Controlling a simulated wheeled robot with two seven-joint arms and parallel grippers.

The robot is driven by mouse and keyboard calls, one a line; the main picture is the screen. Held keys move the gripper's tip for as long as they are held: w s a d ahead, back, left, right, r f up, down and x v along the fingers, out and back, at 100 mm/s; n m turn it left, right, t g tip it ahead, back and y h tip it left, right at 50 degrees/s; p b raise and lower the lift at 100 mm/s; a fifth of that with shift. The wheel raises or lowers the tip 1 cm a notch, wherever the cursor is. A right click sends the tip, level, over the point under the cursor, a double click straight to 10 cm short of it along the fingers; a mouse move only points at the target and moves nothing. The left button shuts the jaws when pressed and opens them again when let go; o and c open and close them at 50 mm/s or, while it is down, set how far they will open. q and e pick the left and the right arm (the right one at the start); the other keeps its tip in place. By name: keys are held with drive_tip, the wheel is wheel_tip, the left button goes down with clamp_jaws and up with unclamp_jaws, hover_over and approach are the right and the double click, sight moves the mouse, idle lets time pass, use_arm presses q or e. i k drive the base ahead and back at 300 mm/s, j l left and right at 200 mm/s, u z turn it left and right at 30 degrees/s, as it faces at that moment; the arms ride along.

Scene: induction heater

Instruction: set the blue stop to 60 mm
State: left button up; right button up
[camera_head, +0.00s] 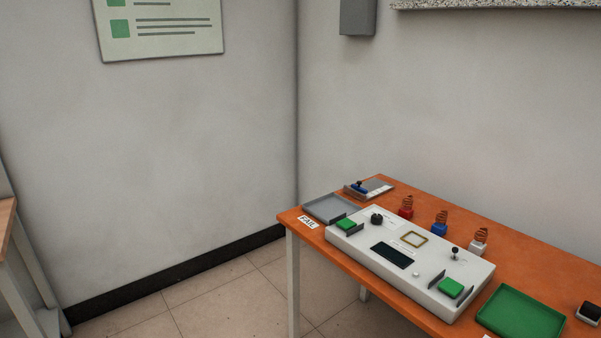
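The blue stop (359,189) is a small blue block with a dark knob on top. It sits near the left end of a grey scale plate (377,187) at the far left corner of the orange table (545,262). The scale marks are too small to read, so I cannot tell its setting. Neither of my grippers shows in this view.
A white control box (345,238) with green buttons, a dark display and knobs stands in front of the scale. A grey tray (330,207) lies beside it. Red, blue and white coil holders stand behind. A green tray (521,313) is at the right.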

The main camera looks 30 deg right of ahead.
sight(358, 187)
drive_tip(key=i+j+z, duration=0.25)
drive_tip(key=i, duration=1)
drive_tip(key=i+z, duration=0.5)
drive_tip(key=i+j+z, duration=0.15)
drive_tip(key=i+z, duration=0.15)
drive_tip(key=z, duration=0.2)
drive_tip(key=i+j+z, duration=0.1)
drive_tip(key=i+z, duration=0.25)
drive_tip(key=i+j+z, duration=0.1)
drive_tip(key=z, duration=0.2)
drive_tip(key=i+j+z, duration=0.2)
drive_tip(key=z, duration=0.15)
